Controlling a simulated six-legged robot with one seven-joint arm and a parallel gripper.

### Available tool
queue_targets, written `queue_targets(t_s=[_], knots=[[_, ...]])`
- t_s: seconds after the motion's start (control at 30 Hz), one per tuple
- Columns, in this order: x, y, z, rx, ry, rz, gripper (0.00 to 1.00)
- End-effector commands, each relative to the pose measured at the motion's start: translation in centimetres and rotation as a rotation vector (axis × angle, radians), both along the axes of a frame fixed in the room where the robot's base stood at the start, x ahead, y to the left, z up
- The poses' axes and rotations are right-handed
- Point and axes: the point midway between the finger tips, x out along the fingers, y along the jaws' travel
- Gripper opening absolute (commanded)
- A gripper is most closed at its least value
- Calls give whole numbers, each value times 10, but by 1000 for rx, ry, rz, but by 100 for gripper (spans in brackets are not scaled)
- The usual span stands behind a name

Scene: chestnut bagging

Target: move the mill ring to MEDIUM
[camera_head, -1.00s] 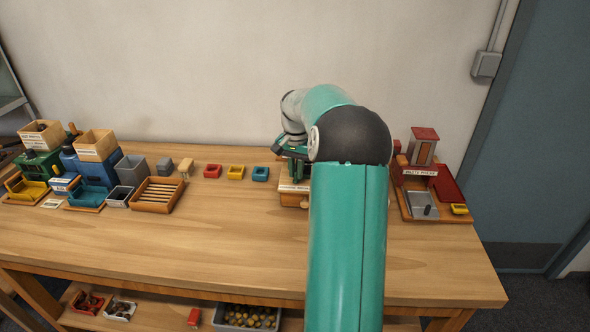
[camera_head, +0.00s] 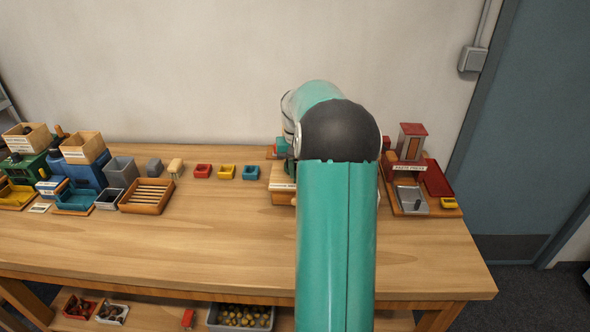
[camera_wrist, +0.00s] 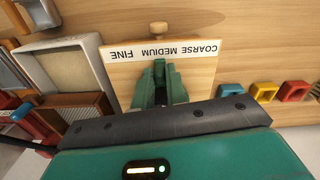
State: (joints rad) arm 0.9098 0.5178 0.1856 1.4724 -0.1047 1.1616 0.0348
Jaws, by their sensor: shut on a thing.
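The mill stand (camera_wrist: 190,75) is a wooden block with a white label strip (camera_wrist: 160,51) reading COARSE, MEDIUM and FINE, upside down in the wrist view. Its front also shows in the head view (camera_head: 282,184), left of my arm. My gripper (camera_wrist: 160,72) has its green fingers close together over the stand, in line with the word MEDIUM. They are shut on a part, likely the mill ring, mostly hidden by the fingers and wrist. I cannot see a ring mark. My gripper is hidden behind my arm in the head view.
Red (camera_head: 203,171), yellow (camera_head: 227,172) and blue (camera_head: 251,172) small bins stand left of the mill. A paste press (camera_head: 409,165) stands to the right. A slatted wooden tray (camera_head: 148,195) sits further left. The front of the table (camera_head: 220,245) is clear.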

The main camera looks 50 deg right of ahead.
Motion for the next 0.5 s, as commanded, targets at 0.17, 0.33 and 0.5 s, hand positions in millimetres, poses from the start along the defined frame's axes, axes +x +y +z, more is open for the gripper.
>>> queue_targets(t_s=[0.17, 0.33, 0.5], knots=[[1, -1, 2, -5, -4, 0, 0], [1, -1, 2, -5, -4, -1, 28], [0, -1, 1, -2, -2, -1, 36]])
